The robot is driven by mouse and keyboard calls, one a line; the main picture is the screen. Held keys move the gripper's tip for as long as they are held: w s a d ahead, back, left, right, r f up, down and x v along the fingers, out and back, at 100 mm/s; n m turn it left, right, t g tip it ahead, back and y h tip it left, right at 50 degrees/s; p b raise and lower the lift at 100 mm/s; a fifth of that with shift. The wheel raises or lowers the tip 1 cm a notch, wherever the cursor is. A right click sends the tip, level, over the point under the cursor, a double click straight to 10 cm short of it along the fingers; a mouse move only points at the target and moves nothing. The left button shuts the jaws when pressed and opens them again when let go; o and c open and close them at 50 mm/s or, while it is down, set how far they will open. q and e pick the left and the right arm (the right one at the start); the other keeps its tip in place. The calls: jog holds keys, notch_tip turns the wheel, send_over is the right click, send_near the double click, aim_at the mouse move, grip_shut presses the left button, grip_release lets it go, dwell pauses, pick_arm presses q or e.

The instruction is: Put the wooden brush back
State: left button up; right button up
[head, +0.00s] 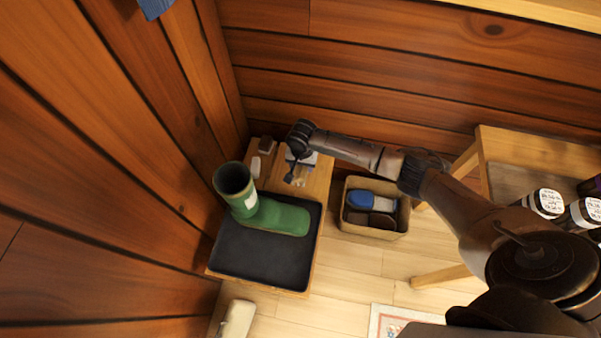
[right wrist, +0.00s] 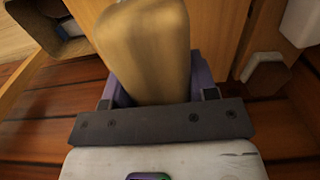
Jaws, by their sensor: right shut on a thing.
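The wooden brush (right wrist: 145,45) is a smooth, tan, rounded block that fills the upper middle of the right wrist view. My right gripper (right wrist: 155,92) is shut on it, a finger on each side. Its bristles are not clearly visible. In the head view my right gripper (head: 297,168) is over the far end of the low wooden bench, beyond the black tray, with the brush (head: 300,178) showing small and pale below it. I cannot tell whether the brush touches the bench. My left gripper is not in view.
A green boot (head: 270,216) stands on the black tray (head: 240,257). Two small blocks, one brown (head: 267,144) and one pale (head: 256,167), sit at the bench's far left. An open box (head: 371,232) with a blue-topped item (head: 372,200) stands right of the bench. Plank walls close the corner.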

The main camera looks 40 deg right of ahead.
jog(key=shift+w+a+f, duration=0.15)
jog(key=shift+a+f, duration=0.1)
jog(key=shift+a, duration=0.05)
jog(key=shift+f+b, duration=0.2)
jog(key=shift+b, duration=0.1)
notch_tip(320, 180, down, 4)
jog(key=b, duration=0.3)
jog(key=shift+d+r, duration=0.15)
jog(key=shift+r, duration=0.1)
jog(key=o, duration=1.2)
jog(key=shift+f, duration=0.1)
